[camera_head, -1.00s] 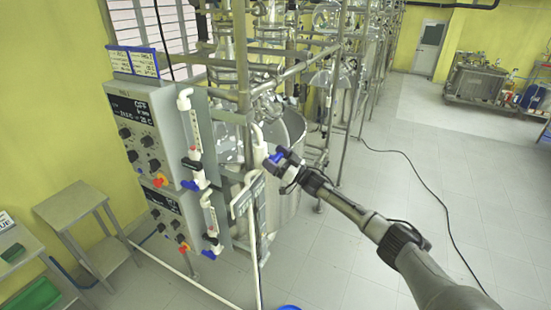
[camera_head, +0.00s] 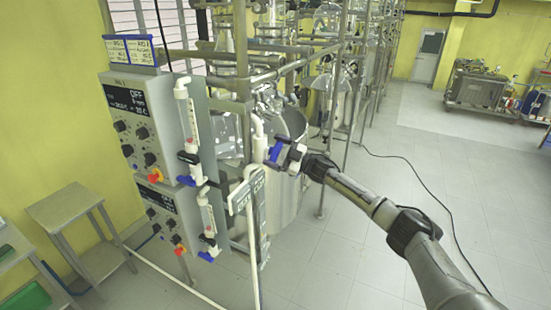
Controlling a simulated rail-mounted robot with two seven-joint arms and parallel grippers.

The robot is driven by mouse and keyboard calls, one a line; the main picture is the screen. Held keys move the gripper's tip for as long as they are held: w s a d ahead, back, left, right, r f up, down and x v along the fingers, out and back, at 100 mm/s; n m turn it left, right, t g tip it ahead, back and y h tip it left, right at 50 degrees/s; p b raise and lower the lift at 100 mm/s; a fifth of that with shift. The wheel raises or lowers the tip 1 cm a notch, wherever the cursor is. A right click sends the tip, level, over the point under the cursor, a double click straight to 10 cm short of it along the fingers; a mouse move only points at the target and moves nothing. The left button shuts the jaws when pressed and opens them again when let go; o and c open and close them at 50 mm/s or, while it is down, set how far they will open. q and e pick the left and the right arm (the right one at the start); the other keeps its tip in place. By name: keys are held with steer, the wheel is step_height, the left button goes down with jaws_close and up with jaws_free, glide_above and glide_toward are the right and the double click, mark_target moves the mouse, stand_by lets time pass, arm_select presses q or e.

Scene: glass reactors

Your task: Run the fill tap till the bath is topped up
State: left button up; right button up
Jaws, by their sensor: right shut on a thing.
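The steel bath (camera_head: 286,205) is the round metal vessel under the glass reactor in the middle. Its open top partly shows; I cannot make out the water level. A white fill pipe (camera_head: 259,140) stands upright at its near side, with a blue tap handle (camera_head: 275,150) beside it. My right gripper (camera_head: 280,153) is shut on the blue handle, and its fingers partly hide the handle. The arm reaches in from the lower right. I cannot see any water running. My left gripper is not in view.
Two grey control panels (camera_head: 133,84) with white flow tubes and blue valves stand left of the bath. A small metal table (camera_head: 72,210) is at the left. Steel frame posts surround the glassware. A black cable crosses the open tiled floor (camera_head: 440,185) at right.

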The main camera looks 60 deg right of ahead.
steer(key=n+g+b, duration=0.1)
steer(key=n, duration=0.2)
steer(key=shift+f+y, duration=0.1)
steer(key=shift+y, duration=0.3)
steer(key=shift+a+n+g+b, duration=0.1)
steer(key=shift+n+g+b, duration=0.3)
steer(key=shift+n, duration=0.5)
steer(key=o, duration=0.6)
steer(key=shift+o, duration=0.2)
